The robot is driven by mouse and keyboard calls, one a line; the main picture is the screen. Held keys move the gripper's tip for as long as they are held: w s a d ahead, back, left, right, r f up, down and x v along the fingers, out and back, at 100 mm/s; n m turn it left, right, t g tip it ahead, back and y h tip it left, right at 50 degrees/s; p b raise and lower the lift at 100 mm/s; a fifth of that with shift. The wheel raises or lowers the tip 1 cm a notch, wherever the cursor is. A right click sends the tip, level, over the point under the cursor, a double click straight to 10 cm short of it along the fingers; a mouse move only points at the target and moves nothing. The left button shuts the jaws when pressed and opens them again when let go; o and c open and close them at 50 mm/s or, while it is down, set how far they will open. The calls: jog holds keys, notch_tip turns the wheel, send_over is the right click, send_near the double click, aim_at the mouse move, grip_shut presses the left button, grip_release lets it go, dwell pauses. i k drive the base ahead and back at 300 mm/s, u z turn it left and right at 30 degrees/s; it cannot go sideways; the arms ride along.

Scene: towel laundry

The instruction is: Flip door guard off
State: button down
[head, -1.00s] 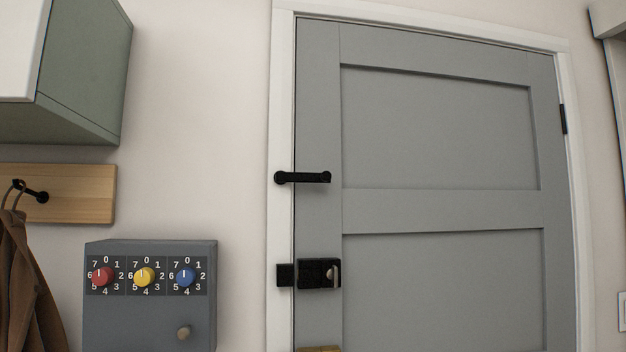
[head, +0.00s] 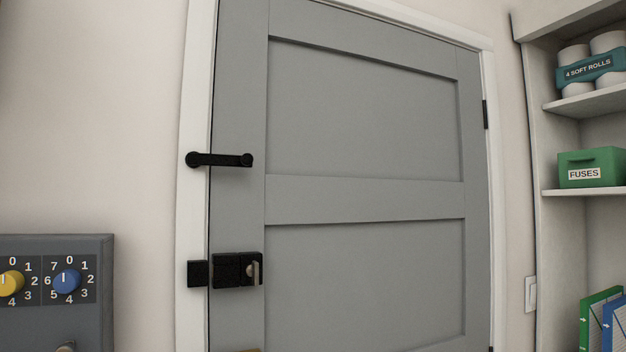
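The door guard (head: 220,160) is a black bar with rounded ends in the head view. It lies level across the gap between the white door frame (head: 195,60) and the left edge of the grey door (head: 365,120). The door looks closed. Below the guard is a black lock (head: 232,271) with a pale turn knob (head: 254,272), its smaller left block on the frame. My gripper is not in view.
A grey box with numbered dials (head: 55,290) is on the wall at lower left. At right, shelves (head: 590,103) hold soft rolls (head: 590,70), a green fuses box (head: 591,168) and upright panels (head: 602,320). A light switch (head: 530,293) is right of the door.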

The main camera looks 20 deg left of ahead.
aim_at(246, 159)
jog(key=k, duration=0.35)
jog(key=u, duration=0.8)
jog(key=i, duration=0.5)
